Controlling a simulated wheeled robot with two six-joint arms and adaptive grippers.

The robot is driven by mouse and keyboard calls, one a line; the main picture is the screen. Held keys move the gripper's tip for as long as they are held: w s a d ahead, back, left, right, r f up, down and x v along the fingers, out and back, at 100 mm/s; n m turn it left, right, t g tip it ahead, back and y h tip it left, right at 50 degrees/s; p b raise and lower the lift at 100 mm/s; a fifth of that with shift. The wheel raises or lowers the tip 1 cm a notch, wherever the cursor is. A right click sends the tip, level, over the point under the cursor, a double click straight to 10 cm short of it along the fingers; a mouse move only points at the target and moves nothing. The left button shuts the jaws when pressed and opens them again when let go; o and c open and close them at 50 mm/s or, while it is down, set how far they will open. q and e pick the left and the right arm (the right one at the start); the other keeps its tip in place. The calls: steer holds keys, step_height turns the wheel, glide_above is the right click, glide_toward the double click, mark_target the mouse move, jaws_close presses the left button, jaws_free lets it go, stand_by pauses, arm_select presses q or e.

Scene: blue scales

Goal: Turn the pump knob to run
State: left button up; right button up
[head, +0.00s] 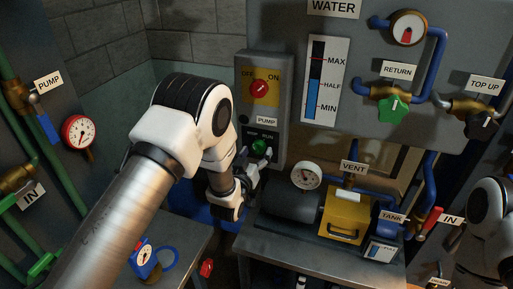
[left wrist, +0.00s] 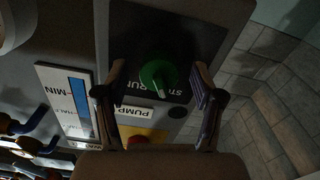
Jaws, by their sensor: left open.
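The green pump knob (head: 260,146) is on the lower part of a grey control box, under the PUMP label (head: 267,121) and the STOP and RUN words. In the left wrist view the knob (left wrist: 158,73) shows upside down, its white mark lying between the two words. My left gripper (head: 255,165) is open in front of the knob. In the left wrist view its fingers (left wrist: 154,88) stand on either side of the knob, with gaps visible; contact cannot be made out. My right gripper is not in view.
A red OFF/ON switch (head: 260,88) on a yellow plate sits above the knob. A water gauge (head: 319,81) is to its right. A motor (head: 293,204) and a yellow pump block (head: 347,213) stand on the bench below right. Valves and pipes line both sides.

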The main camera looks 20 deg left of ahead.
arm_select(q)
steer(key=shift+w+r, duration=0.1)
steer(key=shift+w, duration=0.15)
steer(key=shift+s+r, duration=0.15)
steer(key=shift+s, duration=0.1)
steer(key=shift+w, duration=0.1)
steer(key=c, duration=1.1)
steer(key=shift+c, duration=0.2)
